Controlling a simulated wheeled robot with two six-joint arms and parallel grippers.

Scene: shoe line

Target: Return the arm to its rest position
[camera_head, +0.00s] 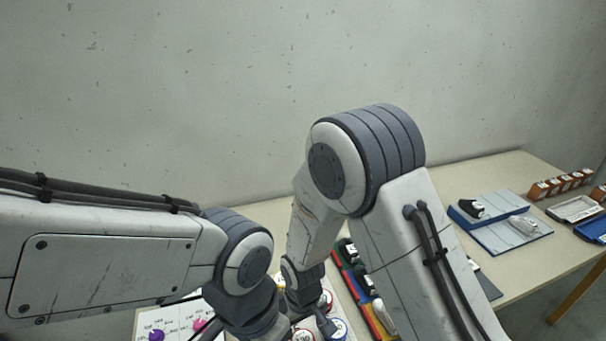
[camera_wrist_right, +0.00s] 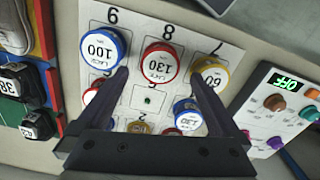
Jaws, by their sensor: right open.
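My right gripper (camera_wrist_right: 160,76) is open in the right wrist view, with nothing between its two dark fingers. It is over a white numbered board (camera_wrist_right: 205,38) that holds several round lace tins. A blue-rimmed tin (camera_wrist_right: 100,49) marked 100, a red-rimmed tin (camera_wrist_right: 160,63) marked 130 and a yellow-rimmed tin (camera_wrist_right: 209,73) are in the far row. One spot (camera_wrist_right: 148,97) on the board is bare. In the head view my right arm (camera_head: 365,160) bends down to the board; its fingers are hidden. My left arm (camera_head: 110,260) comes in from the left; its gripper is out of sight.
On the table's right are a blue mat (camera_head: 500,237) with shoes, orange-brown boxes (camera_head: 560,183) and a grey tray (camera_head: 575,209). A wall stands behind.

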